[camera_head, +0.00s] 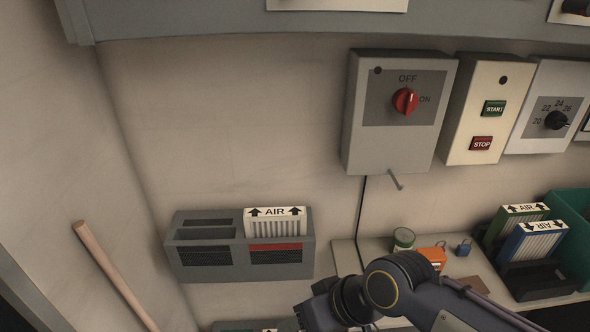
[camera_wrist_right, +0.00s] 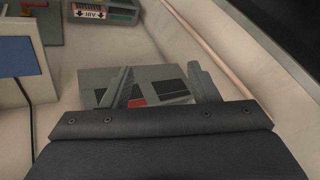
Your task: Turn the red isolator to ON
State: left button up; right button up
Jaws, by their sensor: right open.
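The red isolator knob (camera_head: 405,101) sits on a grey box (camera_head: 362,135) on the wall. OFF is printed above it and ON to its right. The pale mark on the knob looks close to upright, toward OFF. My right gripper (camera_head: 318,308) is low in the head view, below and left of the isolator and well apart from it. In the right wrist view its two fingers (camera_wrist_right: 160,85) stand apart with nothing held between them. The isolator is not clearly seen in the wrist view. My left gripper is not in view.
A START/STOP box (camera_head: 468,125) and a dial box (camera_head: 545,135) are right of the isolator. A small lever (camera_head: 396,180) juts below it. A filter holder (camera_head: 210,262) is on the wall at left. A shelf (camera_head: 460,268) carries small items. A wooden pole (camera_head: 115,275) leans left.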

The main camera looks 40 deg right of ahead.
aim_at(404, 101)
jog(key=z, duration=1.8)
